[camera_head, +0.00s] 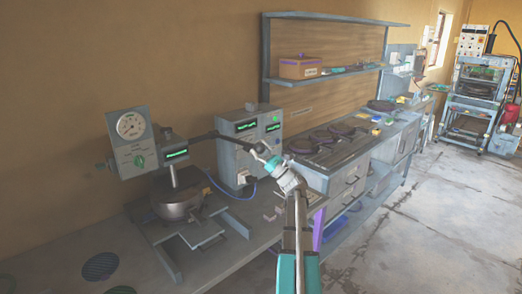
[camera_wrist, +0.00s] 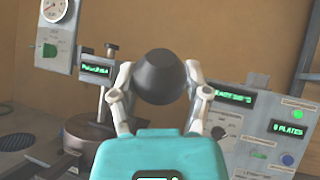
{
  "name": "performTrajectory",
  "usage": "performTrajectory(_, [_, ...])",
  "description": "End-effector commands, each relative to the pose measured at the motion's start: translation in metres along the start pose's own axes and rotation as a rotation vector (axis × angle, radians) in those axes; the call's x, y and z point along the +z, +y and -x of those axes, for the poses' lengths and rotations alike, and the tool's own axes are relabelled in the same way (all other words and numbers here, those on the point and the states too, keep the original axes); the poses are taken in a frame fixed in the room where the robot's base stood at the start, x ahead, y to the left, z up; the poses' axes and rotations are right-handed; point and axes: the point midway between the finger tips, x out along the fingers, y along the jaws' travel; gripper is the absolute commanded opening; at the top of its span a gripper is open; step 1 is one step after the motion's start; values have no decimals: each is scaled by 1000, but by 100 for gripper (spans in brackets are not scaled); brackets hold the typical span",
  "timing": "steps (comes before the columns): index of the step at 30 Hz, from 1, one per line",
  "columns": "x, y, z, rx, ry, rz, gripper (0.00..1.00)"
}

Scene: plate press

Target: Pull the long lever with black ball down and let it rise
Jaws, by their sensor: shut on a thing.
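The press (camera_head: 175,200) stands at the left of the bench in the head view, with a dial gauge box and a small green display on its head. Its long dark lever (camera_head: 205,136) runs from the head to the right, about level. The black ball (camera_wrist: 160,77) at the lever's end shows large in the wrist view. My gripper (camera_wrist: 160,85) has one finger on each side of the ball and is shut on it. In the head view my gripper (camera_head: 262,152) is at the lever's right end, where the ball is mostly hidden.
A grey control box (camera_head: 250,140) with green displays and buttons stands just behind my gripper. A workbench (camera_head: 350,140) with round dark plates and a shelf (camera_head: 330,75) above it run off to the right. The floor (camera_head: 440,190) at the right is clear.

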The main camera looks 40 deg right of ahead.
Motion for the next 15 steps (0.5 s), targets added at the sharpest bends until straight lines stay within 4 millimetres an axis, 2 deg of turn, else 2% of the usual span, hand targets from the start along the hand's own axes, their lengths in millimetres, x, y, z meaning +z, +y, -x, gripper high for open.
performTrajectory(6, [1, -1, 0, -2, -1, -1, 0])
performTrajectory(7, [1, -1, 0, -2, -1, 0, 65])
performTrajectory(12, [1, -2, 0, -3, -1, 0, 95])
performTrajectory(15, [1, -2, 0, -3, -1, 0, 95])
